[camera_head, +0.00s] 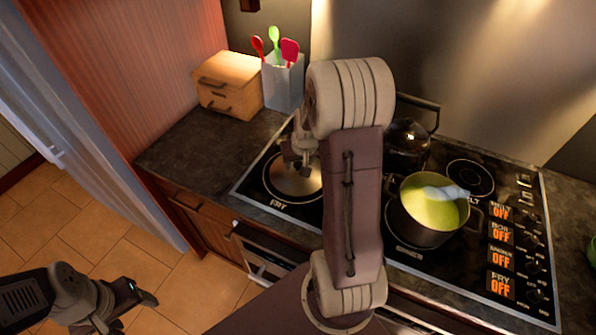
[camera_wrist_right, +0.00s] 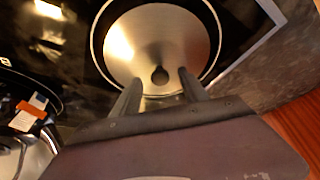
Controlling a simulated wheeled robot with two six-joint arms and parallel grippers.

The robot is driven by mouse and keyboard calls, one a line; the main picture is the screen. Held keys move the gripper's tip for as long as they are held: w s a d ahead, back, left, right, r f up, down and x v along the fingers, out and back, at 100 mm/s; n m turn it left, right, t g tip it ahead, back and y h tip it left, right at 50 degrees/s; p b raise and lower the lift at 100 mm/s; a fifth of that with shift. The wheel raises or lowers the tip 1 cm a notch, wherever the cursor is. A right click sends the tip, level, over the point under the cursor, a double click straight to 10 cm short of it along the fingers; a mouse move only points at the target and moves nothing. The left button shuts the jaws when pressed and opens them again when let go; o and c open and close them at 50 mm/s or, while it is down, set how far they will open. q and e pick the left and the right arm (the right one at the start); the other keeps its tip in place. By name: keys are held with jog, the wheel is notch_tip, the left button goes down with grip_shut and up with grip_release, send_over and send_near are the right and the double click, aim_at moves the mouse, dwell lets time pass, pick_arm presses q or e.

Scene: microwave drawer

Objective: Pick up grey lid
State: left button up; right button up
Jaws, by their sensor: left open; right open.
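The grey lid (camera_head: 288,178) is a round metal disc lying flat on the front left part of the black stove. In the right wrist view the lid (camera_wrist_right: 150,40) shows a small dark knob (camera_wrist_right: 159,75). My right gripper (camera_wrist_right: 157,82) is open above the lid, its two fingers on either side of the knob. In the head view my right gripper (camera_head: 297,160) is over the lid, partly hidden by my arm. I cannot tell whether the fingers touch the lid. My left gripper (camera_head: 135,305) is open and empty over the floor at the lower left.
A dark kettle (camera_head: 408,140) stands behind my right arm. A wooden box (camera_head: 228,82) and a white utensil holder (camera_head: 283,84) stand at the back left. The left counter (camera_head: 180,145) has bare room.

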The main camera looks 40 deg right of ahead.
jog(key=shift+x, duration=0.85)
jog(key=shift+r, duration=0.15)
grip_shut()
dwell(0.6)
